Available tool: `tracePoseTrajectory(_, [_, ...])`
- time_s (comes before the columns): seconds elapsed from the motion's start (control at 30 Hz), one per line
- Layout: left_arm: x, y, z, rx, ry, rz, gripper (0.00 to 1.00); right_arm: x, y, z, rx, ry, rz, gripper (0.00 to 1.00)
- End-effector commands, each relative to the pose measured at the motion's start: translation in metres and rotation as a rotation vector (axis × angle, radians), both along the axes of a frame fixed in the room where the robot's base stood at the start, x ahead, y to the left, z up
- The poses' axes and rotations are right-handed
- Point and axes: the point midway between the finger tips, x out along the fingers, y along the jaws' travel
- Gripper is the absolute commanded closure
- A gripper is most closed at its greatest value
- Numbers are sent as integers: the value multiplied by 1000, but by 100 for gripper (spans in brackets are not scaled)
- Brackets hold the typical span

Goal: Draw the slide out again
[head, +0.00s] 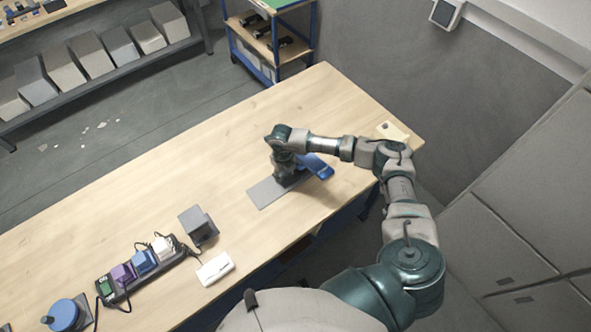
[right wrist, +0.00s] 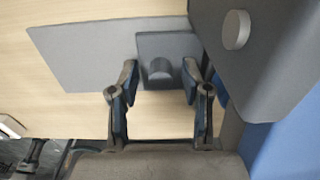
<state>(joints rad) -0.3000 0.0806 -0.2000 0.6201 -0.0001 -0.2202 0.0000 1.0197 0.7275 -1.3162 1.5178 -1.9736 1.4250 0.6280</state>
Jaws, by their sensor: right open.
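A flat grey plate (head: 265,193) lies on the wooden table, and it also shows in the right wrist view (right wrist: 90,52). At its right end in the wrist view is a darker grey slide (right wrist: 185,46) with a short round knob (right wrist: 160,70). My right gripper (right wrist: 160,77) is open, with one fingertip on each side of the knob; I cannot tell whether either touches it. In the head view my right gripper (head: 285,178) points down over the plate and hides the slide. My left gripper is not in view.
A larger grey block with a round button (right wrist: 236,30) and a blue body (head: 319,166) stands close beside the gripper. A grey box (head: 198,225), a power strip (head: 147,268) and a white case (head: 215,269) are at the lower left. The table's far middle is clear.

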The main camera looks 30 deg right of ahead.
Motion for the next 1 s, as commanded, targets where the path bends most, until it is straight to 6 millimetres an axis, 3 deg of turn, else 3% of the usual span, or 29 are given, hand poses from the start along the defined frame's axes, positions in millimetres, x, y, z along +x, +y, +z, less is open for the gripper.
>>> tracePoseTrajectory(0.2, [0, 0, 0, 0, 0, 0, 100, 0, -1, 0, 1, 0, 0, 52])
tracePoseTrajectory(0.4, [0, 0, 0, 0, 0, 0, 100, 0, -1, 0, 1, 0, 0, 98])
tracePoseTrajectory(0.63, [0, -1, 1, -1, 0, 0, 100, 0, 1, 0, 1, 1, 0, 98])
tracePoseTrajectory(1.0, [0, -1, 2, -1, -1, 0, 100, -4, 25, 0, 3, 1, 2, 97])
